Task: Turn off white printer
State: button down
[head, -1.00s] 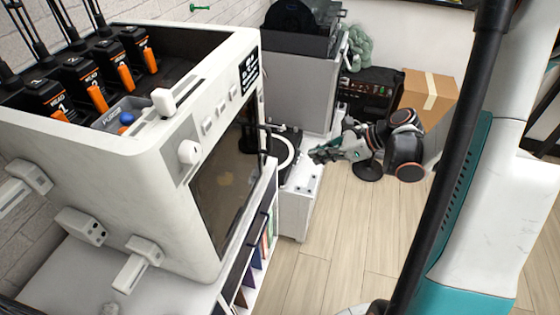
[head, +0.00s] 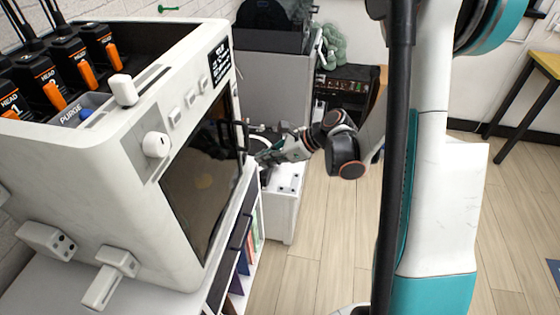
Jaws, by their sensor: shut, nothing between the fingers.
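The white printer (head: 130,190) fills the left of the head view, seen from above at an angle. Its front has a round white knob (head: 156,144), a row of small buttons (head: 183,107), a dark window (head: 203,180) and a lit black display (head: 219,62) with white text. A white slider (head: 123,90) stands on its top edge. My gripper (head: 260,158) is small in the view, shut and empty, just right of the printer's far front edge. It looks apart from the printer's controls; its fingertips are hard to make out.
A white cabinet (head: 284,200) stands below my gripper. A shelf with books (head: 248,245) is under the printer. A grey cabinet (head: 275,90) and a black amplifier (head: 345,90) are behind. The wooden floor (head: 325,250) is clear. A yellow-topped table (head: 545,65) is at right.

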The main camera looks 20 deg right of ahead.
jog(key=shift+w+a+r, duration=0.2)
jog(key=shift+w+a, duration=0.4)
jog(key=shift+a, duration=0.25)
jog(key=shift+w+a+g+h+p, duration=0.2)
jog(key=shift+g+h+p, duration=0.3)
jog(key=shift+h+p, duration=0.1)
jog(key=shift+r, duration=0.15)
jog(key=shift+r+p, duration=0.5)
jog(key=shift+r, duration=0.25)
